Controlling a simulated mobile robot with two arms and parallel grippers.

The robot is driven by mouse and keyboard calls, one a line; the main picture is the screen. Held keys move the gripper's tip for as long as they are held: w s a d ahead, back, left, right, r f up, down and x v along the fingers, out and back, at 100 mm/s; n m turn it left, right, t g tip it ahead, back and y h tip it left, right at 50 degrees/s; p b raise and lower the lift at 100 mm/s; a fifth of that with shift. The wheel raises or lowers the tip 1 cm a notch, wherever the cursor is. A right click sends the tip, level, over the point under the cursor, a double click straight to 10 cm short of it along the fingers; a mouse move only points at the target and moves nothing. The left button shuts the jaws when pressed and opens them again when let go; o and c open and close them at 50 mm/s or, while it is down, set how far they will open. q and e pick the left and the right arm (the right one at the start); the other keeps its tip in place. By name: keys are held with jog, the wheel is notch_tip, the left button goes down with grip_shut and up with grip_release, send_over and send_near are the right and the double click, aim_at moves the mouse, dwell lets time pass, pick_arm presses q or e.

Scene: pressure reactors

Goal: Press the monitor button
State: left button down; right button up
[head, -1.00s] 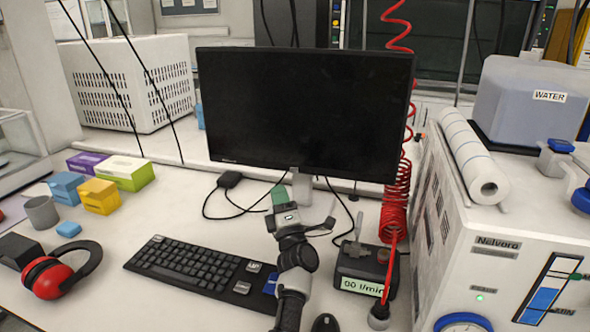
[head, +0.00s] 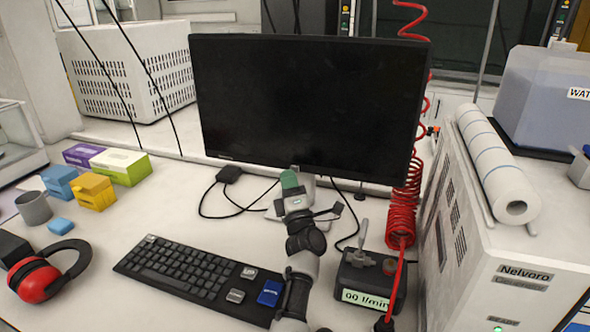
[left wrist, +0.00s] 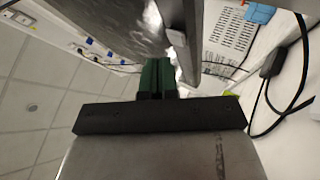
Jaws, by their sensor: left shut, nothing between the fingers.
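The monitor (head: 310,105) stands upright on the bench with a dark, blank screen. I cannot make out its button. My right gripper is in neither view.
A black keyboard (head: 187,275) lies below left of my arm. A flow meter box (head: 370,280) and a red coiled hose (head: 403,215) stand to the right. A white machine (head: 500,265) stands at far right. Red earmuffs (head: 40,278) lie at left.

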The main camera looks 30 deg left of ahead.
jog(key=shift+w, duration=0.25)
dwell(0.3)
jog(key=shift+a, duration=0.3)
pick_arm(q)
jog(key=shift+w, duration=0.1)
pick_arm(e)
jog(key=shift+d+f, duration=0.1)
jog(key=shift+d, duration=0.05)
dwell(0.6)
pick_arm(q)
jog(key=shift+w+a+b, duration=0.15)
jog(key=shift+w+b, duration=0.2)
jog(key=shift+b, duration=0.05)
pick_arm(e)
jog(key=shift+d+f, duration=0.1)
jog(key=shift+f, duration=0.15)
